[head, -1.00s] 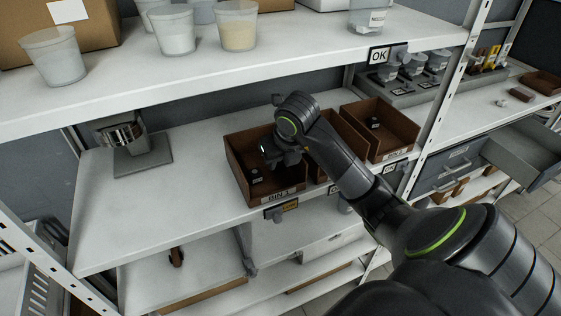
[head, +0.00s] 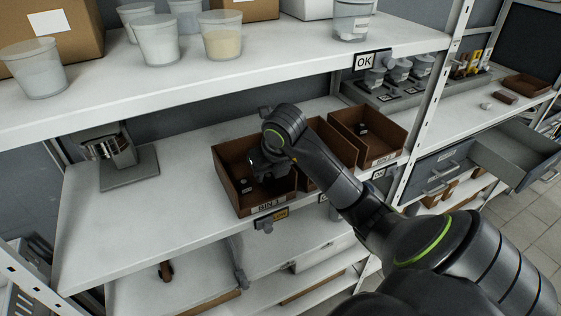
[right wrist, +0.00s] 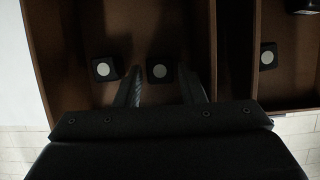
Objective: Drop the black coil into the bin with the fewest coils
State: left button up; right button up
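Three brown bins stand in a row on the middle shelf. The left one, BIN 1 (head: 222,178), holds small black coils on its floor; the right bin (head: 385,156) shows at least one coil (head: 363,130). The middle bin (head: 338,160) is largely hidden by my right arm. My right gripper (head: 262,168) points down inside BIN 1. In the right wrist view the gripper (right wrist: 160,82) is open, its fingers apart on either side of a black coil (right wrist: 160,72) with a pale round centre. Another coil (right wrist: 104,69) lies left of it. The neighbouring bin shows a coil (right wrist: 268,56) and part of another dark object (right wrist: 302,5). My left gripper is out of view.
An upper shelf (head: 200,87) with several clear tubs overhangs the bins. A metal device (head: 122,155) on a grey plate stands left on the middle shelf, with bare shelf between. A rack post (head: 432,110) and an open drawer (head: 505,150) are at the right.

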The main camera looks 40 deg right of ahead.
aim_at(273, 191)
jog(key=shift+r+p, duration=0.4)
jog(key=shift+r, duration=0.25)
jog(key=p+v, duration=0.3)
jog(key=p, duration=0.1)
jog(key=shift+s+r, duration=0.15)
jog(key=shift+s, duration=0.1)
jog(key=s+a+p, duration=0.2)
jog(key=s+p, duration=0.1)
jog(key=s, duration=0.8)
jog(key=shift+a+f+p, duration=0.35)
jog(key=shift+p, duration=0.05)
jog(key=shift+s, duration=0.1)
